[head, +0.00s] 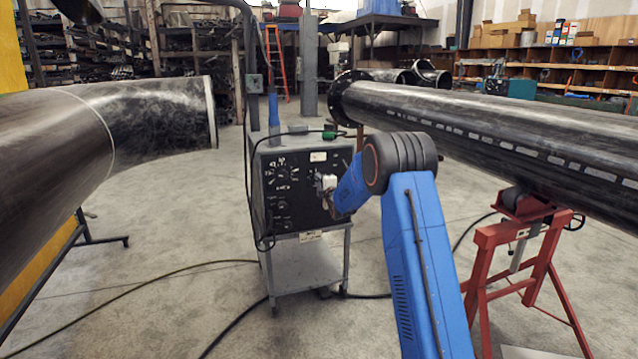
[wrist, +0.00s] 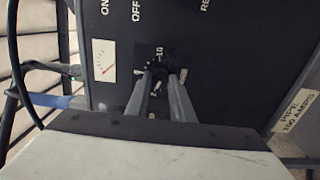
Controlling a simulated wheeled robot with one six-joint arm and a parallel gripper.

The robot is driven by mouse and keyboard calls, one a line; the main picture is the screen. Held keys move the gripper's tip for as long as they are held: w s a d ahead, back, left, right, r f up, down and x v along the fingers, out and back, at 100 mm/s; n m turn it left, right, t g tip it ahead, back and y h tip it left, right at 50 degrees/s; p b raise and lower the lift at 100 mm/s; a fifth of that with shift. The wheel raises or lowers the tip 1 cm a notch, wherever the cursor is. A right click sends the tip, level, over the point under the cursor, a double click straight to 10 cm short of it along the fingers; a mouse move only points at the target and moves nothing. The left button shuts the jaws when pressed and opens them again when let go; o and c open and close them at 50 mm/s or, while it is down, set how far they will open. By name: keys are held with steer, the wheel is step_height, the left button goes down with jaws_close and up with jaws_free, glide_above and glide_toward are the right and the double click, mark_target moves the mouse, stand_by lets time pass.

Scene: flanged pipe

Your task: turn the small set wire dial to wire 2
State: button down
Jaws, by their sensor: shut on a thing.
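The small wire dial (wrist: 159,72) is a dark knob on the black front panel of the welding machine, with white marks around it. It shows near the middle of the wrist view, partly hidden by the fingers. My gripper (wrist: 163,82) has its two grey fingers on either side of the knob, shut on it. In the head view my gripper (head: 329,186) reaches the right part of the panel of the machine (head: 290,190), and hides the dial there. The pointer's exact setting is too small and covered to read.
A white meter (wrist: 104,60) sits beside the dial. A label plate (wrist: 298,112) is on the machine's edge. The machine stands on a grey cart (head: 310,275). A large pipe on a red stand (head: 515,235) is at right, another pipe (head: 60,135) at left. Cables cross the floor.

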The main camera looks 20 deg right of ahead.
steer(key=shift+f+n, duration=0.15)
steer(key=shift+n, duration=0.35)
steer(key=c, duration=1.5)
jaws_free()
steer(key=shift+c, duration=0.2)
steer(key=shift+s, duration=0.1)
steer(key=s, duration=1.7)
steer(key=shift+s, duration=0.15)
